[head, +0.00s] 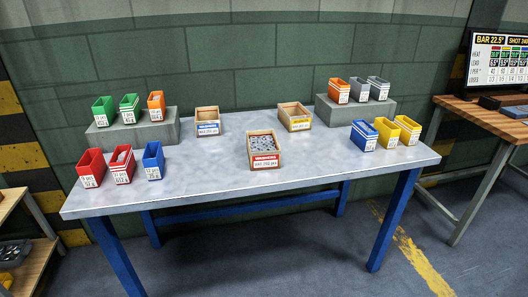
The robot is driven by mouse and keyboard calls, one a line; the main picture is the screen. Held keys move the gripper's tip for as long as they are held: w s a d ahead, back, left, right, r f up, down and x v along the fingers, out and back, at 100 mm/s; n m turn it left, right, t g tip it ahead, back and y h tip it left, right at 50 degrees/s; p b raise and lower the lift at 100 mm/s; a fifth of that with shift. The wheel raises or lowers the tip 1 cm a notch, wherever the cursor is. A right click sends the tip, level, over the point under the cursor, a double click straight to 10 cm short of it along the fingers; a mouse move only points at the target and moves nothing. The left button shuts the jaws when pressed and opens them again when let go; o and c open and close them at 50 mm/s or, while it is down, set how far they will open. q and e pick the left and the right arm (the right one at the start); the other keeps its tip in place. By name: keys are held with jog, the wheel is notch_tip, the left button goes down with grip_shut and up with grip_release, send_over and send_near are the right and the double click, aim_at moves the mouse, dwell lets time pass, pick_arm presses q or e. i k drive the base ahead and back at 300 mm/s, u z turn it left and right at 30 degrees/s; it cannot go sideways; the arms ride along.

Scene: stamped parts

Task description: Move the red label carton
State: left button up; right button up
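The red label carton (264,150) stands upright near the middle of the table, toward its front edge. It is a tan open box with a red and white label on its front face, and small grey parts fill it. A tan carton with a blue label (207,122) stands behind it to the left. A tan carton with a yellow label (294,117) stands behind it to the right. No gripper touches any of them; neither of my grippers is in view.
The grey table (215,183) has blue legs. Red and blue bins (122,165) stand at left, blue and yellow bins (387,132) at right. Grey risers (132,134) (356,111) hold more bins at the back. A wooden bench with a monitor (497,62) is at far right. The table's front strip is clear.

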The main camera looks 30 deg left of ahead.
aim_at(263, 149)
jog(key=u, duration=0.15)
jog(key=i, duration=1.1)
jog(key=u, duration=0.7)
